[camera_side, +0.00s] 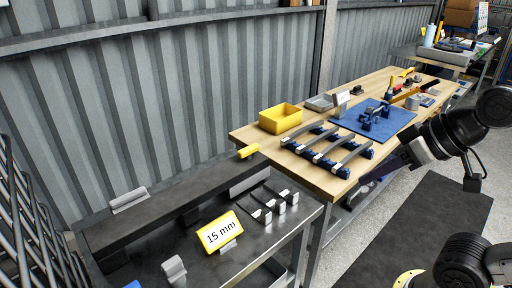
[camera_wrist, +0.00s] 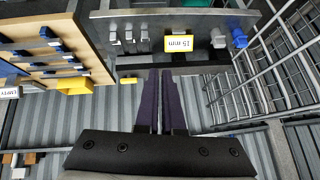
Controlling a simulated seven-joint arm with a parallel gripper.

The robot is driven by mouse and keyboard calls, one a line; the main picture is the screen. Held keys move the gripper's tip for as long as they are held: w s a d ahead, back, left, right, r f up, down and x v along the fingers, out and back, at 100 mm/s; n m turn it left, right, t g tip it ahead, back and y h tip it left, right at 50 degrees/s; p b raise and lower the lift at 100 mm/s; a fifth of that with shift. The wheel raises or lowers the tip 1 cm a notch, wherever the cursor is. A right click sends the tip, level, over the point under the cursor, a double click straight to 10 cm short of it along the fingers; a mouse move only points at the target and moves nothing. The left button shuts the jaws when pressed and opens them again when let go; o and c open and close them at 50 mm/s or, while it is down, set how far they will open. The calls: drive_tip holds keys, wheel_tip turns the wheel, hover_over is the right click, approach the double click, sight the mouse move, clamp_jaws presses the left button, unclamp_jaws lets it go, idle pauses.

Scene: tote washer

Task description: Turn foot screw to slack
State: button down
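My gripper (camera_wrist: 160,74) shows in the wrist view as two long dark purple fingers, nearly together, with a narrow empty gap between them. In the side view my gripper (camera_side: 372,187) is at the right, in front of the wooden bench and away from the metal table. I cannot tell for sure which part is the foot screw. A grey knob-like part (camera_side: 174,270) stands near the metal table's front edge; a grey part (camera_wrist: 218,38) and a blue part (camera_wrist: 239,38) show beside the 15 mm sign in the wrist view. My gripper touches none of these.
The dark metal table (camera_side: 185,262) holds a yellow 15 mm sign (camera_side: 220,232), a long dark bar (camera_side: 160,212) and several small grey clips. The wooden bench (camera_side: 245,134) carries a yellow bin (camera_side: 281,118), a blue mat (camera_side: 395,125) and dark curved strips. Wire racking (camera_side: 25,215) stands at the left.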

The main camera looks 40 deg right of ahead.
drive_tip(key=w+a+r+m+t+y, duration=0.1)
drive_tip(key=w+r+m, duration=0.2)
drive_tip(key=w, duration=0.5)
drive_tip(key=w+a+r+m+t+y, duration=0.1)
drive_tip(key=w+r+m+t, duration=0.15)
drive_tip(key=w, duration=0.45)
drive_tip(key=w+d+f+m+h, duration=0.15)
drive_tip(key=w+d+m, duration=0.35)
drive_tip(key=w, duration=0.5)
drive_tip(key=w+d+f+m, duration=0.3)
drive_tip(key=w+f, duration=0.1)
drive_tip(key=w, duration=0.1)
drive_tip(key=m+g+h, duration=0.2)
drive_tip(key=m, duration=0.2)
approach(256, 149)
drive_tip(key=s+r, duration=0.2)
drive_tip(key=s, duration=0.5)
drive_tip(key=shift+t, duration=0.25)
drive_tip(key=shift+w+r+x, duration=0.3)
drive_tip(key=shift+r+x, duration=0.05)
drive_tip(key=shift+x, duration=1.75)
drive_tip(key=shift+w+r+x, duration=0.3)
drive_tip(key=shift+x, duration=1.75)
drive_tip(key=shift+w+r+x, duration=0.35)
drive_tip(key=shift+x, duration=1.75)
